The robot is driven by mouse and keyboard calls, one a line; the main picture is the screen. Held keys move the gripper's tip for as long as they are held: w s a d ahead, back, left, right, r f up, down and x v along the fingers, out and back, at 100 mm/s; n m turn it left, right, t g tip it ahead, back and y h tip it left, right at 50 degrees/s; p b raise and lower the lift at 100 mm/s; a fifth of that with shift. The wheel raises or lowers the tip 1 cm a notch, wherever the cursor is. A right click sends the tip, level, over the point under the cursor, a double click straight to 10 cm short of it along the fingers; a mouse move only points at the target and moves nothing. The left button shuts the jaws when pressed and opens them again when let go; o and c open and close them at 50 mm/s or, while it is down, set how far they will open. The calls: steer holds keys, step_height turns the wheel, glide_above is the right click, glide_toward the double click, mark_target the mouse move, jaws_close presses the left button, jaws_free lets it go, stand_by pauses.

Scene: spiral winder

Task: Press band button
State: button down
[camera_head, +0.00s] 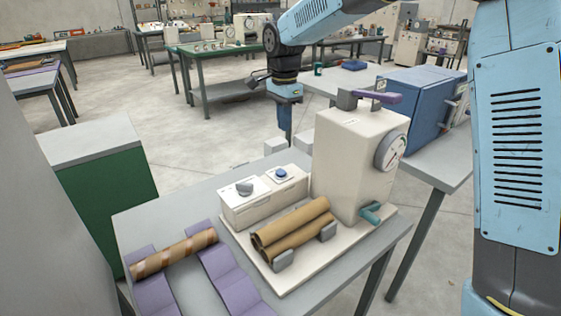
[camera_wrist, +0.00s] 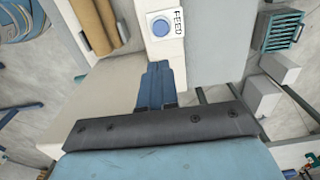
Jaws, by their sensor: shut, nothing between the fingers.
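A pale control box (camera_head: 262,208) stands on the table beside the winder. It carries a grey knob (camera_head: 244,189) and a round blue button (camera_head: 281,174). In the wrist view the blue button (camera_wrist: 161,27) sits on a white plate lettered FEED. I cannot read any label saying band. The winder is a cream housing (camera_head: 345,160) with a dial (camera_head: 391,150), a purple lever (camera_head: 377,97) on top and a teal handle (camera_head: 371,214). My gripper (camera_head: 286,132) is shut and empty, pointing down behind the box; in the wrist view its blue fingertips (camera_wrist: 158,66) are apart from the button.
Brown tubes (camera_head: 295,224) lie in grey holders before the box. Another tube (camera_head: 174,253) rests on purple supports (camera_head: 222,259) at left. A blue cabinet (camera_head: 420,100) stands on a table at right. A green cabinet (camera_head: 104,195) is at left.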

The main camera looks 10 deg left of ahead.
mark_target(282, 172)
steer(key=shift+s+a+f, duration=0.1)
steer(key=shift+a, duration=0.3)
step_height(282, 172, down, 14)
steer(key=shift+r, duration=0.1)
stand_by(0.6)
steer(key=shift+s+d+f, duration=0.1)
steer(key=shift+s+f, duration=0.05)
steer(key=shift+f, duration=0.4)
steer(key=shift+s+d+f, duration=0.1)
steer(key=shift+f, duration=0.45)
steer(key=shift+r, duration=0.1)
step_height(282, 172, up, 15)
steer(key=shift+w+a, duration=0.2)
steer(key=shift+w, duration=0.05)
stand_by(0.4)
